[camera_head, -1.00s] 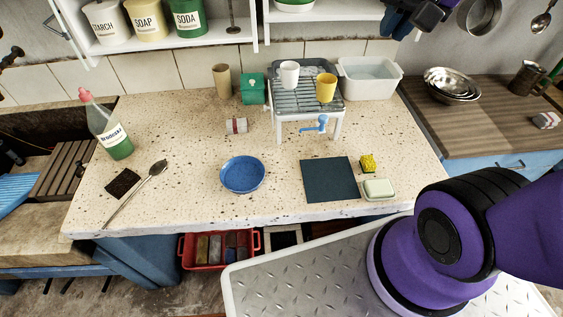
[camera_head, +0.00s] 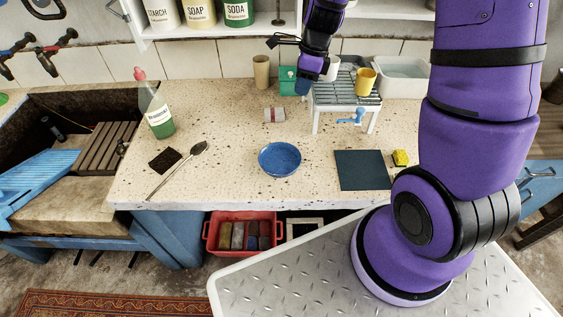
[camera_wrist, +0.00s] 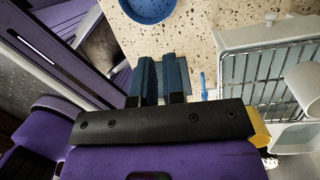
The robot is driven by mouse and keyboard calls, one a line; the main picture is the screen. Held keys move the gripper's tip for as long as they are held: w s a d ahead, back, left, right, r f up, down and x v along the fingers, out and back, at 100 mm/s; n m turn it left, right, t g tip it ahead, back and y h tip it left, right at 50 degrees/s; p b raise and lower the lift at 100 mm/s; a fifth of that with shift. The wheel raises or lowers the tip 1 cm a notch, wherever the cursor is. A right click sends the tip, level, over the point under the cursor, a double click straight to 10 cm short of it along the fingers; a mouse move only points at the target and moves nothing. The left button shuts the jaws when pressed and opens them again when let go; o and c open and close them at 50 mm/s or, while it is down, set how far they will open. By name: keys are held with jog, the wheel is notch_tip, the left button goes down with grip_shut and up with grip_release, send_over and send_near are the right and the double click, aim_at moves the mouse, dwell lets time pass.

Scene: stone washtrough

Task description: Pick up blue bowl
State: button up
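The blue bowl (camera_head: 280,159) sits upright on the speckled stone counter, near its front edge. It looks empty. Part of it shows at the top of the wrist view (camera_wrist: 150,8). My gripper (camera_head: 303,88) is raised at the back of the counter, by the wire rack, behind and well above the bowl, and not touching it. In the wrist view its two dark blue fingers (camera_wrist: 160,62) are close together with nothing visible held. Whether they are fully shut is unclear.
The wire rack (camera_head: 329,92) carries a yellow cup (camera_head: 365,81) and a white cup (camera_head: 331,68). A small can (camera_head: 274,115) lies behind the bowl. A spoon (camera_head: 177,170) lies left, a dark mat (camera_head: 361,170) right. Counter around the bowl is clear.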

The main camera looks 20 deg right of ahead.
aim_at(280, 160)
jog(key=shift+w+a+f+m+g, duration=0.2)
jog(key=shift+f+m, duration=1)
jog(key=shift+f, duration=2.65)
jog(key=shift+s+a+f+m+g, duration=0.25)
jog(key=shift+f+m, duration=0.95)
jog(key=shift+f, duration=2.65)
jog(key=shift+w+a+f+m+g, duration=0.35)
jog(key=shift+f+m, duration=0.85)
jog(key=shift+f, duration=2.65)
jog(key=shift+s+a, duration=0.1)
jog(key=shift+s, duration=0.1)
grip_shut()
jog(key=shift+r, duration=0.1)
